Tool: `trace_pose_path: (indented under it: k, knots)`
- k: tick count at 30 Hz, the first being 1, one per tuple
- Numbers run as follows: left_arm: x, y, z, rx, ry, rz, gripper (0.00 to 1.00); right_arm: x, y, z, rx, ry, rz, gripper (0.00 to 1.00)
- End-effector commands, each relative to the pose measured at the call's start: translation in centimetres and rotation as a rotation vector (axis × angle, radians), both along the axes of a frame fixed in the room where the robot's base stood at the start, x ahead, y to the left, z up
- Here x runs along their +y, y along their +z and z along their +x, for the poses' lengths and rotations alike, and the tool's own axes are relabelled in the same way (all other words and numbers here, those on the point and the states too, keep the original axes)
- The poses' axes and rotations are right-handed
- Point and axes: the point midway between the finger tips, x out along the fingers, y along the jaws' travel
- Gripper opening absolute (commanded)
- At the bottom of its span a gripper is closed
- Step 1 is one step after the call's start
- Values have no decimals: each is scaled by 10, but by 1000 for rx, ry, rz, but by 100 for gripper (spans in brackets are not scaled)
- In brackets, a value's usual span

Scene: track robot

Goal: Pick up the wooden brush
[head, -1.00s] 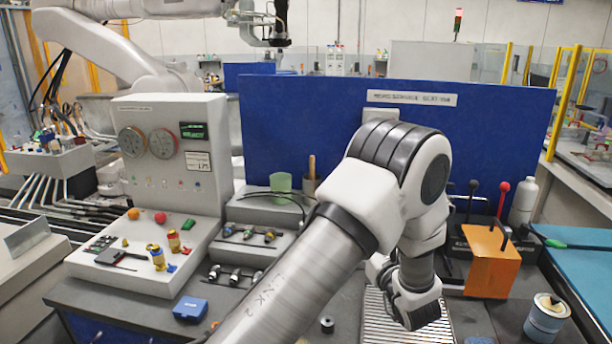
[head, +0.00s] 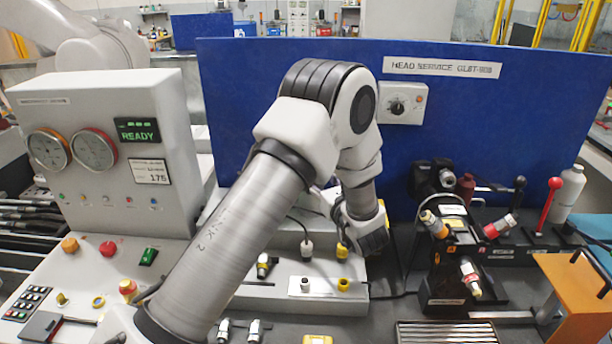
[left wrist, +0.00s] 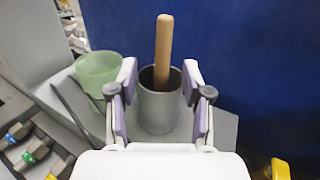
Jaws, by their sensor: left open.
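The wooden brush shows as a plain wooden handle (left wrist: 164,50) standing upright in a grey metal cup (left wrist: 158,112) in the left wrist view. The brush's lower end is hidden inside the cup. My left gripper (left wrist: 160,78) is open, with one finger on each side of the cup and handle in that picture. I cannot tell whether the fingers touch the cup. In the head view my left gripper (head: 362,238) points down in front of the blue panel, and my arm hides the brush and cup. My right gripper is in neither view.
A green cup (left wrist: 98,72) stands just left of the grey cup. The blue panel (head: 250,110) rises close behind. A gauge console (head: 105,150) is at left; a black fixture with connectors (head: 450,265) and red-knobbed lever (head: 550,205) are at right.

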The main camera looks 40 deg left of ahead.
Motion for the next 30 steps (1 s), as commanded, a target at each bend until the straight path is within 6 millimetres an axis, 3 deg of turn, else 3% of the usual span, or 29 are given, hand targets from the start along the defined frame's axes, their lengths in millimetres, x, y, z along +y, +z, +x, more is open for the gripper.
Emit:
trace_pose_path:
  k: [5,9,15,16,20,30]
  knots:
    - [28,11,11,2,5,-2,49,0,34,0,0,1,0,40]
    - [46,6,20,0,2,-1,49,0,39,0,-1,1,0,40]
    - [48,3,21,1,0,0,49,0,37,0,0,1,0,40]
    - [48,3,21,1,0,0,46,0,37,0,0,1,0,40]
    - [47,3,21,1,0,0,0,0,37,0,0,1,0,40]
    - [47,2,21,3,1,-1,0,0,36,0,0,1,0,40]
